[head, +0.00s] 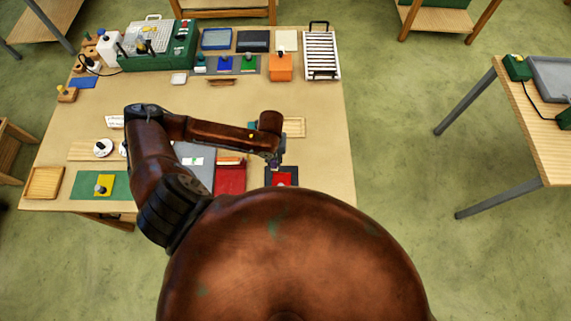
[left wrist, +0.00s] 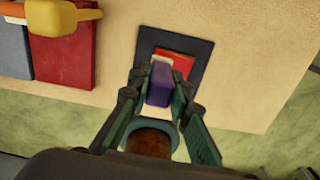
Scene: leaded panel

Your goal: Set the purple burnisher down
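My left gripper (left wrist: 161,88) is shut on the purple burnisher (left wrist: 159,86), which sits between its fingers in the left wrist view. The burnisher is over a red square (left wrist: 184,65) on a dark mat (left wrist: 204,52) near the table's front edge. I cannot tell whether its lower end touches the square. A small pale patch shows beside its far end. In the head view my left gripper (head: 275,160) is above the same red square (head: 286,179), and the burnisher is mostly hidden. My right gripper is not in view.
A red panel (left wrist: 66,52) with an orange and yellow tool (left wrist: 62,17) lies left of the mat. The table (head: 320,150) has bare surface right of the mat. A green machine (head: 170,55), a white rack (head: 321,58) and an orange block (head: 280,67) stand at the back.

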